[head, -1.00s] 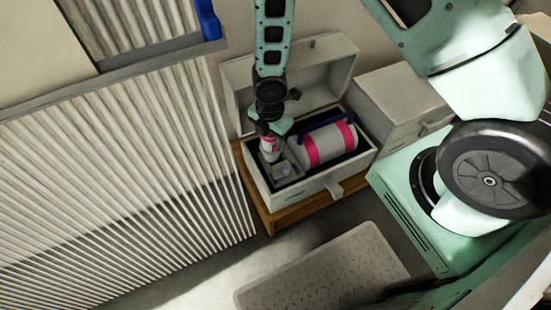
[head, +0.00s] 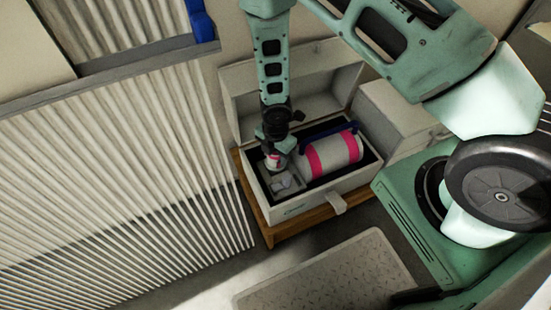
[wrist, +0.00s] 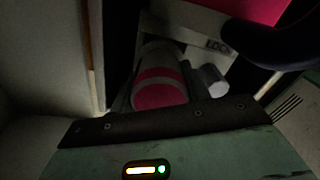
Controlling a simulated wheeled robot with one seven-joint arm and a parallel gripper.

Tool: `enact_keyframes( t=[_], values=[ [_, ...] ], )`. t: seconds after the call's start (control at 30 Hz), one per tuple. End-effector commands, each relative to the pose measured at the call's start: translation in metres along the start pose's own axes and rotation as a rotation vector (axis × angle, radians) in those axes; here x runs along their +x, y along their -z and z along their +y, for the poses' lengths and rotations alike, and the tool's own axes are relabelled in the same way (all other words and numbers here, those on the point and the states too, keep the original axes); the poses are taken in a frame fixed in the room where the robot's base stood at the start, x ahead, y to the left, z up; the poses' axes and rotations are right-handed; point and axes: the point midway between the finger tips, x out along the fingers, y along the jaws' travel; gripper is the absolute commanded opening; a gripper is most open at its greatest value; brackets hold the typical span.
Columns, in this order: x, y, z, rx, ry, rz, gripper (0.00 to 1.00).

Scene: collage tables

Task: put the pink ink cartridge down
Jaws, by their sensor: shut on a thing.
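The pink ink cartridge (head: 273,161) is a small white cylinder with pink bands. My gripper (head: 275,153) is shut on it, pointing down into the left compartment of an open grey case (head: 317,200). In the wrist view the cartridge (wrist: 158,92) shows pink and grey between dark surroundings, with its near end toward the camera. Its lower end is hidden in the head view, so I cannot tell whether it touches the compartment floor. Small pale pieces (head: 285,184) lie just in front of it in the same compartment.
A larger white canister with pink bands (head: 334,155) and a blue handle lies in the case's right compartment. The raised lid (head: 315,100) stands behind. The case rests on a wooden stand (head: 290,230). A corrugated panel (head: 110,190) stands left; a grey box (head: 400,120) is right.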

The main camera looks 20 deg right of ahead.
Motion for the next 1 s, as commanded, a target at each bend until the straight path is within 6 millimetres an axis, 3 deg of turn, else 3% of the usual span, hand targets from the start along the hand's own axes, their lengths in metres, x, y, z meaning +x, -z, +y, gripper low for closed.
enact_keyframes(
  t=[0.1, 0.47, 0.5, 0.53, 0.83, 1.0],
  values=[
    [0.017, 0.000, -0.001, -0.001, 0.002, 0.000, 0.11],
    [0.019, 0.000, 0.000, 0.000, 0.001, 0.000, 0.11],
    [0.018, 0.000, 0.000, 0.000, 0.001, 0.000, 0.58],
    [0.018, 0.000, 0.000, 0.000, 0.001, 0.000, 0.66],
    [0.016, 0.000, 0.000, 0.000, 0.000, 0.000, 0.68],
    [-0.002, 0.000, 0.001, 0.002, -0.003, 0.001, 0.68]
  ],
)
